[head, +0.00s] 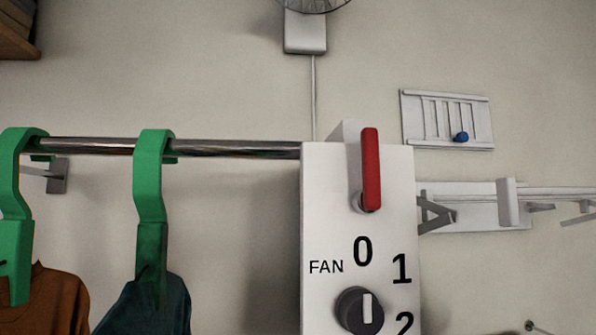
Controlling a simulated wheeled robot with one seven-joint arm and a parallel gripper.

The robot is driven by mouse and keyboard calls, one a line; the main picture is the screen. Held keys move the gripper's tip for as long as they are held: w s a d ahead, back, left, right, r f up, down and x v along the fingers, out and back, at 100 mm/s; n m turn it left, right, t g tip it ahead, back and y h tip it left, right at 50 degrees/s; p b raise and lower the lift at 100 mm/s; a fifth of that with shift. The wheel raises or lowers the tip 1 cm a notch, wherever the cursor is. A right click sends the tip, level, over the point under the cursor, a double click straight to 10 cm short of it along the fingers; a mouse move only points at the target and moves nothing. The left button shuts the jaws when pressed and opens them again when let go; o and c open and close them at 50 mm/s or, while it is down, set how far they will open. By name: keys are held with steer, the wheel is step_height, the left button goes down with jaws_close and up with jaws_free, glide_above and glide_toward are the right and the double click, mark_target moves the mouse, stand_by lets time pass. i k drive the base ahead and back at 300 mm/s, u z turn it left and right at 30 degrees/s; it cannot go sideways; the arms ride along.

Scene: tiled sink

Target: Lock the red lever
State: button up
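The red lever (371,168) is on the front of a white panel box (330,215), near its top. It stands upright, with its lower end at a round pivot on the panel and its upper end a little above the panel's top edge. My gripper does not show in the head view.
Below the lever is a dark fan knob (359,310) with numbers around it. A metal rail (235,148) runs left from the box, with green hangers (150,175) holding clothes. A white vent (447,120) with a blue knob (461,137) and a white wall rack (507,203) are at right.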

mark_target(367, 200)
steer(key=u, duration=0.65)
steer(key=k, duration=0.95)
steer(key=u, duration=0.15)
